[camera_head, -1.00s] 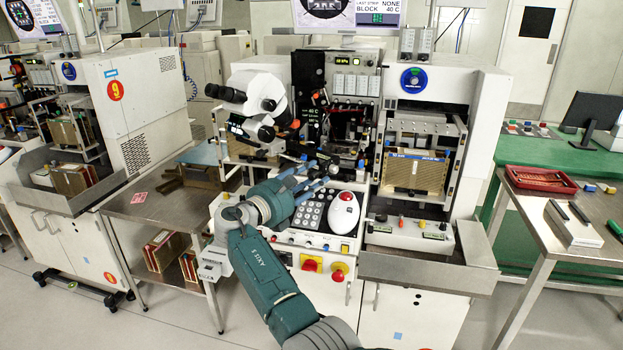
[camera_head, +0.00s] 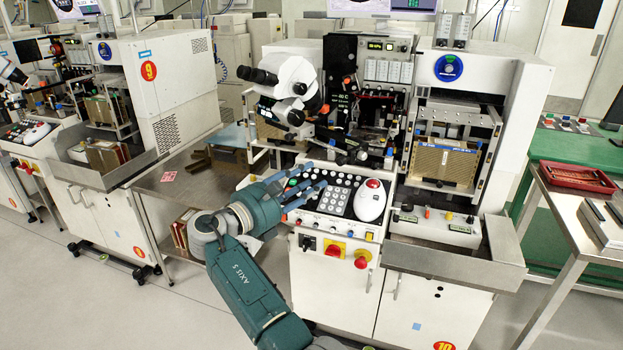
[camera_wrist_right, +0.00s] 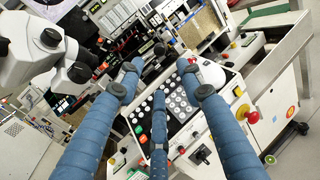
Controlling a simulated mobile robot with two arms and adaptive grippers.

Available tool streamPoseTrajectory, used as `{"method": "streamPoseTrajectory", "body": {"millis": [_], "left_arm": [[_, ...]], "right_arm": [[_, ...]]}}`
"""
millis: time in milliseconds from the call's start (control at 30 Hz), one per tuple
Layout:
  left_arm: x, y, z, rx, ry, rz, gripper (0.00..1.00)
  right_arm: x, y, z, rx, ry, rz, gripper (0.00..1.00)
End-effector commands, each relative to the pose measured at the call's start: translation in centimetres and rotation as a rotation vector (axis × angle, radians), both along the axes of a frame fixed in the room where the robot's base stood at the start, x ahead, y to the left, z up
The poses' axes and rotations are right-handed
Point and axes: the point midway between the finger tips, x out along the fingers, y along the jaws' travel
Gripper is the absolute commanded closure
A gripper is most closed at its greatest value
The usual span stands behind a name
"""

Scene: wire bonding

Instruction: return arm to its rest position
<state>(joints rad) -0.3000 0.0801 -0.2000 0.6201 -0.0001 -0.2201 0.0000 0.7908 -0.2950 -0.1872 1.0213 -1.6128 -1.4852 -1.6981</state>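My right arm (camera_head: 245,285) reaches up from the bottom of the head view. Its right gripper (camera_head: 312,185) has blue fingers spread over the left part of the bonder's control panel (camera_head: 330,228). In the right wrist view the fingers of the right gripper (camera_wrist_right: 158,75) are apart with nothing between them. The keypad (camera_wrist_right: 180,105) shows beyond them. I cannot tell the exact height of the fingers above the panel. My left gripper is not in view.
A white microscope (camera_head: 290,85) overhangs the panel close behind the fingers. A white mouse-like device with a red top (camera_head: 371,200) sits right of the keypad. A steel side table (camera_head: 180,190) stands left. A red tray (camera_head: 577,178) lies on the right table. Floor at lower left is clear.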

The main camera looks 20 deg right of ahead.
Motion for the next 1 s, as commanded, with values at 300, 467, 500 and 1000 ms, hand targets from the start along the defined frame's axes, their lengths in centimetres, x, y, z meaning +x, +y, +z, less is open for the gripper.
{"method": "streamPoseTrajectory", "body": {"millis": [300, 467, 500, 1000], "left_arm": [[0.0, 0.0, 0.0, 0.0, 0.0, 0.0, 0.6], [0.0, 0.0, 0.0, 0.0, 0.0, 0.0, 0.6], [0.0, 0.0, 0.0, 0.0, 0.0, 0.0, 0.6], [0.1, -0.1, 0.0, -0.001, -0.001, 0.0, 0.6]], "right_arm": [[0.0, 0.0, -0.1, 0.0, 0.001, 0.001, 0.63], [0.6, -0.2, -3.8, 0.042, 0.016, 0.038, 0.63], [0.9, -0.1, -5.8, 0.068, 0.022, 0.061, 0.63], [-6.8, 2.1, -42.1, 0.749, 0.04, 0.173, 0.63]]}}
